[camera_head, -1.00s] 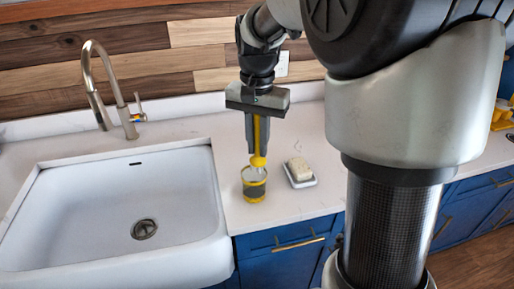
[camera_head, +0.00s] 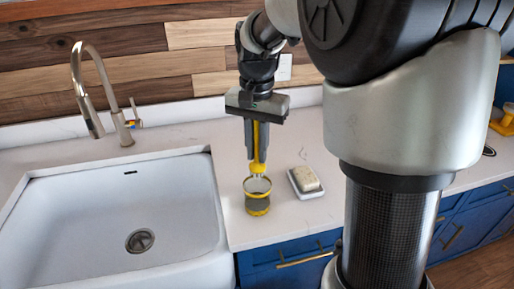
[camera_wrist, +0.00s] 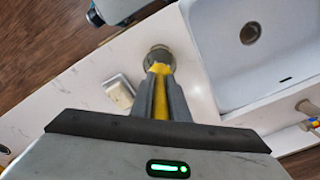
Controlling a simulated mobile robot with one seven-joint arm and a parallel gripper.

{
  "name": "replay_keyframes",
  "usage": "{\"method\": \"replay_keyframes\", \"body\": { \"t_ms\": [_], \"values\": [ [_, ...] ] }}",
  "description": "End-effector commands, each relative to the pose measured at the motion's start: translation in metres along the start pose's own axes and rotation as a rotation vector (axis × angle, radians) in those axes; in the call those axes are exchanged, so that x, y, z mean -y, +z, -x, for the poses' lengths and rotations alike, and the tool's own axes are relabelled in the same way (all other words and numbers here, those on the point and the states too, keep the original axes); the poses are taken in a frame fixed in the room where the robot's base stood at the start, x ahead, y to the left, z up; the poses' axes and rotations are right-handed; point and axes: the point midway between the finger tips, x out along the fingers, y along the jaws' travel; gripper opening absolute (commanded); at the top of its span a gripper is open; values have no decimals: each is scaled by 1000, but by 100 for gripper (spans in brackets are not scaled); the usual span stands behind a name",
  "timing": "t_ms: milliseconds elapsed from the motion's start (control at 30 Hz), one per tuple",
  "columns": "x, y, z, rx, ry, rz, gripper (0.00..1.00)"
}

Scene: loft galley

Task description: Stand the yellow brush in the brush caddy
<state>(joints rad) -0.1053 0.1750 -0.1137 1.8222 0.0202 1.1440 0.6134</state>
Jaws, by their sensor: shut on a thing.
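The yellow brush (camera_head: 257,168) is held upright in my gripper (camera_head: 256,158), which is shut on its yellow handle. The handle also shows between the fingers in the wrist view (camera_wrist: 160,69). The brush caddy (camera_head: 258,205), a small round holder with yellow rims and a grey band, stands on the white counter right of the sink. In the wrist view the caddy (camera_wrist: 158,50) shows just beyond the fingertips, partly hidden by the brush.
A soap bar (camera_head: 305,178) on a small dish sits close to the right of the caddy. The white sink (camera_head: 90,215) is to the left, with a tall faucet (camera_head: 90,90) behind it. The counter's front edge lies just in front of the caddy.

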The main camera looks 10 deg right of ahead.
Motion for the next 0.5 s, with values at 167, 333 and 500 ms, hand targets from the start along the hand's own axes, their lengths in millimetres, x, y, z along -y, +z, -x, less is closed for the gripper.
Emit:
{"method": "replay_keyframes", "body": {
  "t_ms": [167, 333, 500],
  "values": [
    [0, 0, -18, 0, 0, 0, 0],
    [0, 0, -31, 0, 0, 0, 0],
    [0, 0, -45, 1, 1, 0, 0]
  ]
}}
